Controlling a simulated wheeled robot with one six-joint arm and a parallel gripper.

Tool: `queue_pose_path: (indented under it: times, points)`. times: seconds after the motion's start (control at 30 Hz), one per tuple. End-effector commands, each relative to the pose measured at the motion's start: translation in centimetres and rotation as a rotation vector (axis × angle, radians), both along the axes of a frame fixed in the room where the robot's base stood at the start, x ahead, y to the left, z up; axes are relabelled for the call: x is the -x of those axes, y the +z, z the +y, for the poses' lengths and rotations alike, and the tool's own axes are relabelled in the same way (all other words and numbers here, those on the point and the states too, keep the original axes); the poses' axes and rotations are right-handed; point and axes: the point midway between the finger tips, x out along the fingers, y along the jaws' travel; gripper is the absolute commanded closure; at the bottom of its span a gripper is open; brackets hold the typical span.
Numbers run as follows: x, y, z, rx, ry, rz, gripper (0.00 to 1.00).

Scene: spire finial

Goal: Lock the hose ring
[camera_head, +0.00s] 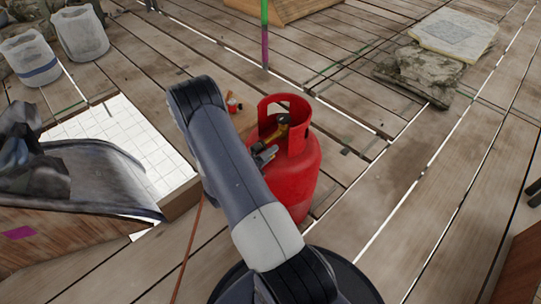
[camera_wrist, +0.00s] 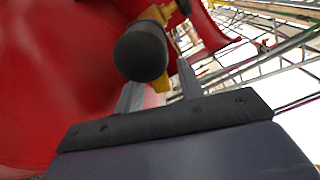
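A red gas cylinder (camera_head: 300,165) with a cut-out collar stands upright on the planks. It fills the left of the wrist view (camera_wrist: 50,80). Its brass-yellow valve (camera_head: 278,132) carries a dark round knob (camera_head: 283,119), which is large and black in the wrist view (camera_wrist: 140,52). My gripper (camera_head: 268,154) is at the cylinder's collar opening, beside the valve. In the wrist view its two grey fingers (camera_wrist: 161,86) are apart, with a yellow part of the valve showing between them. Whether they touch it I cannot tell. I cannot make out the hose ring distinctly.
A small orange-red item (camera_head: 233,103) lies behind my arm. A white gridded panel (camera_head: 130,145) and a dark curved object (camera_head: 90,180) are at left. Two pale buckets (camera_head: 80,33) stand at back left. Planks right of the cylinder are clear; stone slabs (camera_head: 425,72) lie beyond.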

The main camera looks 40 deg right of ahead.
Motion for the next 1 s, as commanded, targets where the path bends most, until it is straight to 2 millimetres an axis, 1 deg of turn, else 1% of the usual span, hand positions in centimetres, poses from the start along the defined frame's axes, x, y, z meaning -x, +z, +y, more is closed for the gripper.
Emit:
queue_pose_path:
  times: [0.1,0.37,0.47,0.83,1.0]
  points:
    - [-0.02,-0.02,-0.52,0.0,0.0,0.0,0.64]
    - [-0.05,0.02,-0.6,0.0,0.001,0.0,0.64]
    - [-0.04,0.02,-0.59,0.0,0.0,0.0,0.7]
    - [-0.03,0.01,-0.58,0.0,0.0,0.0,1.0]
    - [-0.03,-0.01,-0.58,0.0,0.0,-0.001,1.0]
